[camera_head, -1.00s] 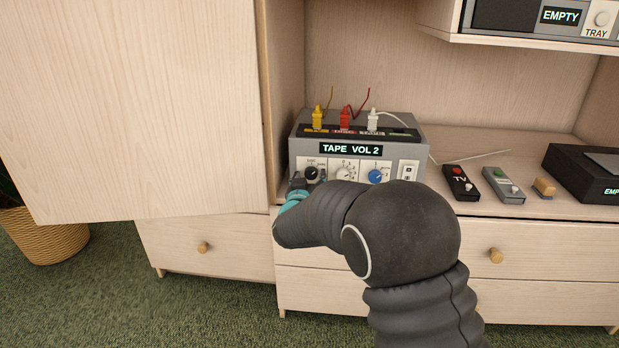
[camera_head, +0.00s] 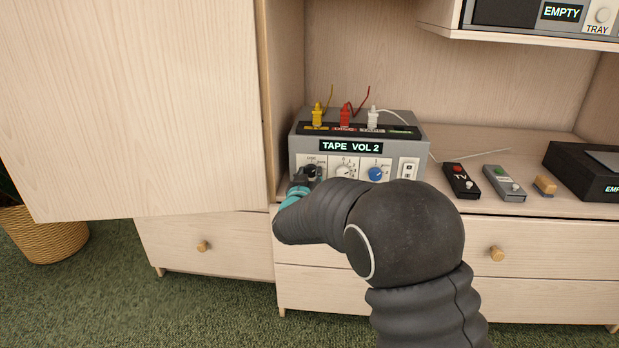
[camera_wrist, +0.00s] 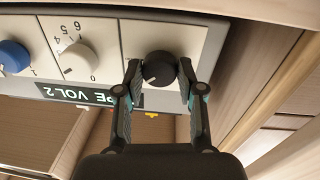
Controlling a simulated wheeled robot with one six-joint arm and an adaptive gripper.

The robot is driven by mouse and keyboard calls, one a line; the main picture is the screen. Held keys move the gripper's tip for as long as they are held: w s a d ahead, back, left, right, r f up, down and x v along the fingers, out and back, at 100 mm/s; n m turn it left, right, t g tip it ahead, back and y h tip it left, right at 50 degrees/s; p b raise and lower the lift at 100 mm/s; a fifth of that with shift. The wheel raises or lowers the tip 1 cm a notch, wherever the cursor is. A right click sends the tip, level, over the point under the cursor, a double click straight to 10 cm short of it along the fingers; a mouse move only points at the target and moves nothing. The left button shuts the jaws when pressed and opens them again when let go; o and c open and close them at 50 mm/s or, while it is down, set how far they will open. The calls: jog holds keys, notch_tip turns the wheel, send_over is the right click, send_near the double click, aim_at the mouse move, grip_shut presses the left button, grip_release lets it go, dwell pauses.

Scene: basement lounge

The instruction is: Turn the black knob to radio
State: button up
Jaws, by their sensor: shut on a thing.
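The black knob (camera_wrist: 159,70) is on the front panel of a grey box (camera_head: 408,133) whose display (camera_head: 350,146) reads "TAPE VOL 2". In the wrist view my gripper (camera_wrist: 159,76) has one finger on each side of the knob and is shut on it. A white pointer line shows on the knob's face. In the head view my gripper (camera_head: 304,176) reaches the left end of the panel and largely covers the knob. The labels around the knob are too small or hidden to read.
A white knob (camera_head: 344,171), a blue knob (camera_head: 376,174) and a white switch (camera_head: 408,170) sit right of the black knob. Yellow, red and white plugs stand on top. A cabinet door (camera_head: 140,110) is close on the left. Remotes (camera_head: 461,182) lie to the right.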

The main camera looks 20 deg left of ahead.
jog(key=m+b, duration=0.3)
jog(key=shift+f+m, duration=0.1)
jog(key=shift+m, duration=0.3)
jog(key=shift+r+m+g+b, duration=0.2)
jog(key=shift+m+g+b, duration=0.1)
jog(key=shift+m+b, duration=1.3)
jog(key=shift+m, duration=0.5)
jog(key=o, duration=1.1)
jog(key=shift+o, duration=0.2)
jog(key=s+d, duration=0.2)
jog(key=s, duration=0.9)
jog(key=shift+s+d+r, duration=0.15)
jog(key=shift+s+r, duration=0.1)
jog(key=shift+s, duration=0.15)
